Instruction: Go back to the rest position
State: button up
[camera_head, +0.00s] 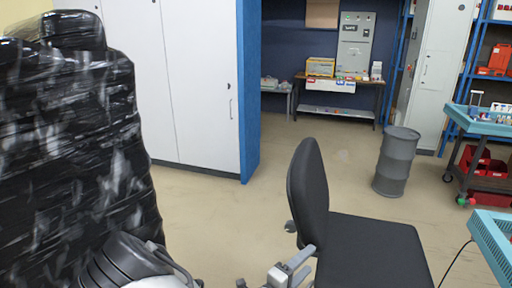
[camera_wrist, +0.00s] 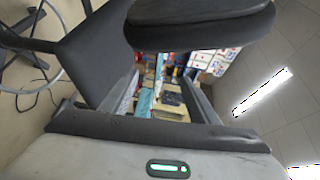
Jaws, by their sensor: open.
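My gripper (camera_wrist: 163,82) shows in the wrist view, its two dark fingers spread apart at the left and right of the middle. It is open, and nothing shows between the fingers but the distant room. In the head view, a pale and black rounded part at the bottom left looks like part of my arm. The task names no object.
A black chair (camera_head: 372,252) stands close in front; its backrest (camera_wrist: 200,25) is near the gripper. A black-wrapped stack (camera_head: 70,150) fills the left. A grey drum (camera_head: 397,162) and teal cart (camera_head: 482,122) stand right. The middle floor is clear.

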jog(key=s+d+r+m+g+y+p, duration=0.1)
jog(key=s+d+r+m+g+y, duration=0.15)
jog(key=s+r+m+g, duration=0.7)
jog(key=s+d+r+m+g+y+p, duration=0.1)
jog(key=s+d+r+m+g, duration=0.2)
jog(key=m, duration=1.3)
jog(key=s+a+r+m+t+y+p, duration=0.1)
jog(key=s+a+r+m+t+y, duration=0.1)
jog(key=r+m, duration=0.4)
jog(key=s+a+r+m+t+y+p, duration=0.1)
jog(key=s+r+m+t+y, duration=0.1)
jog(key=r+m, duration=0.5)
jog(key=s+a+r+m+t+y+p, duration=0.1)
jog(key=s+a+r+m+t+y, duration=0.1)
jog(key=s+r+m+y, duration=0.2)
notch_tip(320, 180, up, 3)
jog(key=s+m, duration=0.1)
jog(key=m, duration=0.2)
jog(key=shift+s+a, duration=0.25)
jog(key=shift+a, duration=0.1)
